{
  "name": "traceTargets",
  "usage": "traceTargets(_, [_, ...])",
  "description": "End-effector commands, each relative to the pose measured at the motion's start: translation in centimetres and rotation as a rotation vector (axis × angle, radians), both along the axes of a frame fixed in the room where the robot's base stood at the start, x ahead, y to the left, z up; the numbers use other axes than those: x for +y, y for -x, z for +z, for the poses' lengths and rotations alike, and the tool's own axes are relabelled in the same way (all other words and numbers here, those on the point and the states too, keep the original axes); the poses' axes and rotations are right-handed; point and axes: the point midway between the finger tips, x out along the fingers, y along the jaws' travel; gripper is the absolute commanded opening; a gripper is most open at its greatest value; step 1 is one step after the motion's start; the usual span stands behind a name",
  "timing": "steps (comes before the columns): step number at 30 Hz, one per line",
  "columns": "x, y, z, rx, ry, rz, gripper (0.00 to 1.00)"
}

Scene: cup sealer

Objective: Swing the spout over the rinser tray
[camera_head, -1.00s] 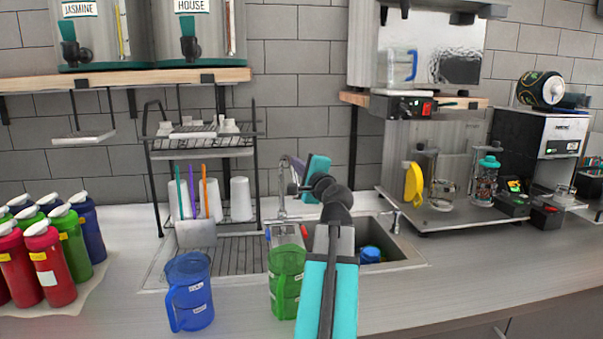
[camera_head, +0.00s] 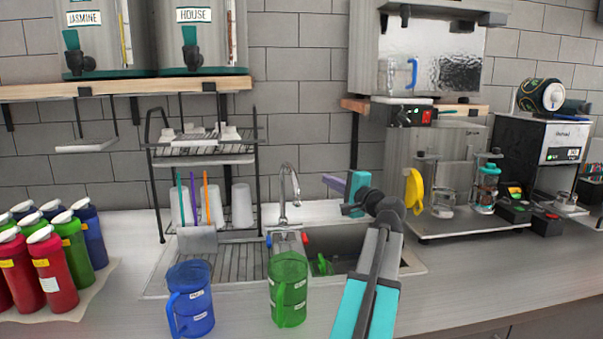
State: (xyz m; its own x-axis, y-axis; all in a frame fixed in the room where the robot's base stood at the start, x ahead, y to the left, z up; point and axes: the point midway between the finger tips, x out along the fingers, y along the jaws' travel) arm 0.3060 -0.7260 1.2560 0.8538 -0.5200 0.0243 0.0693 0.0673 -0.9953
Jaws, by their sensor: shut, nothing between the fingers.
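The spout (camera_head: 291,184) is a thin silver gooseneck faucet at the back of the sink, its curved top now in clear view with its tip pointing down at the front right. The rinser tray (camera_head: 289,243) is a small metal plate at the left end of the sink basin, partly hidden behind the green pitcher. My gripper (camera_head: 338,186) is to the right of the spout, above the back of the sink and apart from the spout. Its teal and purple end is shut and empty.
A green pitcher (camera_head: 288,290) and a blue pitcher (camera_head: 190,300) stand at the counter's front edge. A black rack (camera_head: 203,160) with cups stands left of the spout. The sink basin (camera_head: 400,262) lies under my arm.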

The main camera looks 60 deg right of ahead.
Motion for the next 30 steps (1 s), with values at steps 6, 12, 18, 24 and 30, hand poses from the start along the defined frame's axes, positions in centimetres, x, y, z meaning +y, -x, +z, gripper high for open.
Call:
traceTargets(6, [-0.2,0.2,0.0,0.0,-0.001,-0.004,0.0])
traceTargets(12, [-0.7,-0.3,0.1,-0.001,-0.002,-0.005,0.0])
traceTargets(18, [-1.7,-2.1,0.2,-0.001,-0.003,-0.004,0.0])
traceTargets(24, [-3.3,-4.4,0.4,-0.001,-0.002,-0.005,0.0])
traceTargets(30, [-4.5,-6.4,0.3,-0.001,-0.002,-0.006,0.0])
